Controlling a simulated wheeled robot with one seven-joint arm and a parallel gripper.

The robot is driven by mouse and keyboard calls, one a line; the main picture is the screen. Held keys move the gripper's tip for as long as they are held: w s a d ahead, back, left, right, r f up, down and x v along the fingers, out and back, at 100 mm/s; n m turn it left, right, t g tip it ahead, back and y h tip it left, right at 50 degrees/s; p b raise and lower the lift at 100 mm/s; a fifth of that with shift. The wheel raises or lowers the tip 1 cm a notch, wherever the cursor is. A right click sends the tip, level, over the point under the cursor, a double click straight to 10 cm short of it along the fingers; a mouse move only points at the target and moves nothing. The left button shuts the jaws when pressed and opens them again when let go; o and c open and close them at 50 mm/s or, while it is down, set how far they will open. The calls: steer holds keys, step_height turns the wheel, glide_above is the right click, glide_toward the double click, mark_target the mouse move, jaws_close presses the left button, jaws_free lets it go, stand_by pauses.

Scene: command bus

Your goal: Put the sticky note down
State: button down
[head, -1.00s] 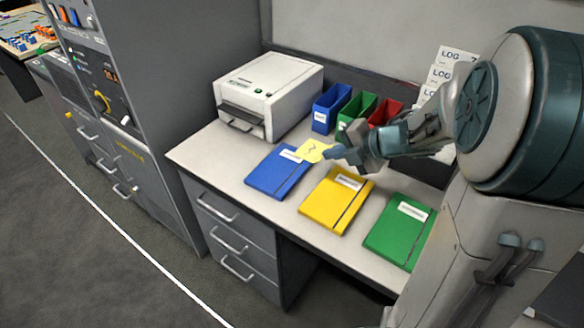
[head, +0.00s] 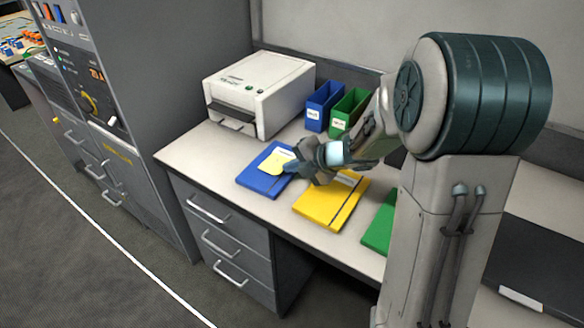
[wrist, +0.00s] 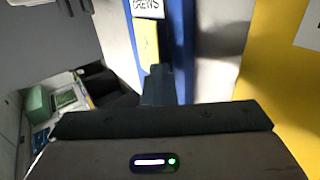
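The yellow sticky note (head: 277,163) shows in the head view over the upper part of the blue folder (head: 257,184). Whether it touches the folder cannot be told. My gripper (head: 293,165) is at the note's right edge, tilted down over the desk, and looks shut on it. In the wrist view, the note (wrist: 146,40) shows as a narrow yellow strip running up from my dark fingertips (wrist: 157,78). Behind it are the blue folder (wrist: 180,45) and its white label (wrist: 148,7), which ends in "CREWS".
A yellow folder (head: 325,207) lies right of the blue one, partly under my arm. A green folder (head: 378,232) is partly hidden by my arm. A white printer-like machine (head: 258,95), a blue bin (head: 322,105) and a green bin (head: 348,112) stand at the desk's back.

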steer(key=shift+f, duration=0.1)
steer(key=shift+f, duration=0.15)
steer(key=c, duration=2)
jaws_free()
steer(key=shift+c, duration=0.2)
